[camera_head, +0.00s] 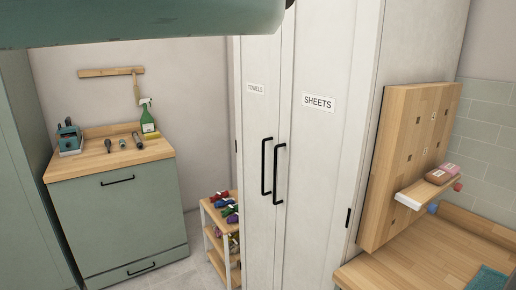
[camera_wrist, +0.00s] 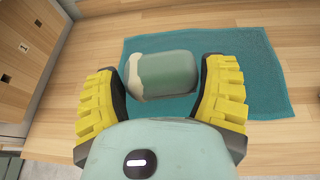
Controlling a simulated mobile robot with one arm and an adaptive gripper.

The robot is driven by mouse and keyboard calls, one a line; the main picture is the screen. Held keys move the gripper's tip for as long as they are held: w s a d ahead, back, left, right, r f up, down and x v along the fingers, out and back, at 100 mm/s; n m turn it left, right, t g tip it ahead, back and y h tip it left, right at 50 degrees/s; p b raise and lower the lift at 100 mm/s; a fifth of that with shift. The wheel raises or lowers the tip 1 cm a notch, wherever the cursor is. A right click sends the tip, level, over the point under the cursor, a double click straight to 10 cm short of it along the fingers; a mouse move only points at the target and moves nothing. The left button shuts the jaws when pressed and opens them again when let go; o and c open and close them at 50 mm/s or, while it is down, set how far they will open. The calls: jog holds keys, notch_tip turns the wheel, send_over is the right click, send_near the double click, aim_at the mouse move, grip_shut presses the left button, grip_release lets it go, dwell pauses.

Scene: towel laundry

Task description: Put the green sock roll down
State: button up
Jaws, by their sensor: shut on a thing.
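The green sock roll (camera_wrist: 172,76) shows in the wrist view, a short cylinder with a pale band at its left end. My gripper (camera_wrist: 166,82), with yellow ribbed fingers, is shut on it, one finger at each side. The roll is over a teal towel (camera_wrist: 260,75) lying on a wooden counter (camera_wrist: 60,120). I cannot tell whether the roll touches the towel. In the head view neither the gripper nor the roll shows.
In the head view, the towel's corner (camera_head: 488,279) shows at lower right. A wooden pegboard (camera_head: 405,150) with a small shelf (camera_head: 425,192) stands behind the counter. Tall cupboards (camera_head: 325,150) are in the middle. A shelf rack (camera_head: 222,262) holds several coloured rolls. A green cabinet (camera_head: 125,220) stands left.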

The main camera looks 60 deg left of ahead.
jog(key=shift+s+d+r+m+h, duration=0.15)
jog(key=shift+d+m+h, duration=0.15)
jog(key=shift+d, duration=0.05)
jog(key=a, duration=0.7)
notch_tip(320, 180, up, 38)
jog(key=p, duration=3.8)
jog(key=shift+d, duration=0.2)
jog(key=shift+s, duration=0.1)
